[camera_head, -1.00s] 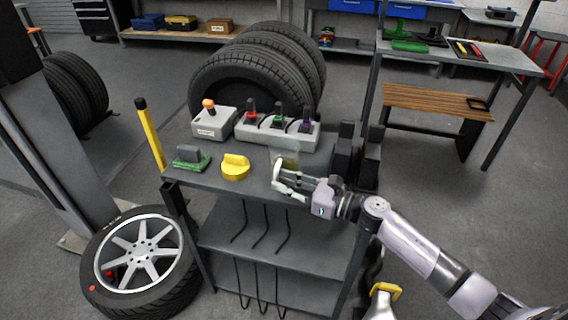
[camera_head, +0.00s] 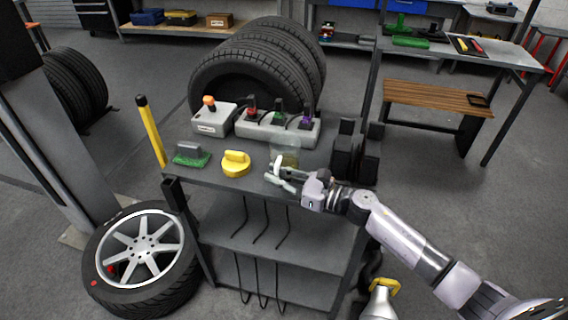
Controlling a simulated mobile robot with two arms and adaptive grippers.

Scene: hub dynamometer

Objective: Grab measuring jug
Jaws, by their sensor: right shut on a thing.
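The measuring jug (camera_head: 287,155) is a small see-through vessel near the right part of the grey cart top (camera_head: 222,184). My right gripper (camera_head: 279,174) reaches in from the right and is shut on the jug at its near side. The fingers hide the jug's lower part, so I cannot tell if its base touches the cart.
A yellow knob-like object (camera_head: 236,163) and a green-based brush (camera_head: 190,154) lie left of the jug. Dark blocks (camera_head: 344,150) stand close on the right.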

